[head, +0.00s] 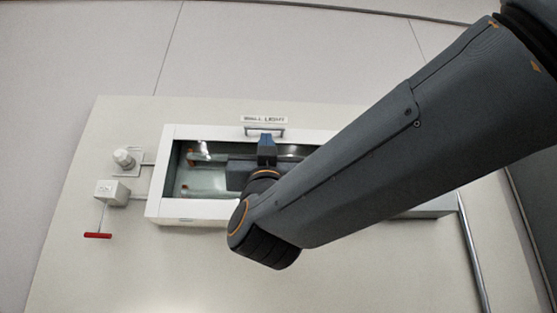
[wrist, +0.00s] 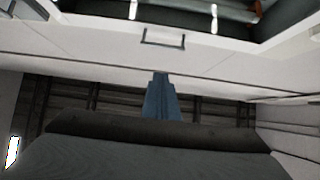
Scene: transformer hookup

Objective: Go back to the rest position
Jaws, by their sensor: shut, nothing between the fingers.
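My gripper (head: 267,148) is in front of the open-fronted white wall box (head: 157,190) in the head view. Its blue-grey fingers point up toward the handle at the box's top edge. In the wrist view my gripper (wrist: 160,92) stands in the middle, its fingers together and empty. A grey handle (wrist: 163,38) lies beyond the fingertips, with a visible gap between them. My forearm hides the right part of the box in the head view.
A label reading "WALL LIGHT" (head: 264,120) sits above the handle. Left of the box are a small lamp (head: 124,158) and a switch box (head: 111,191) with a red pull bar (head: 98,235). A metal pipe (head: 472,250) runs down at the right.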

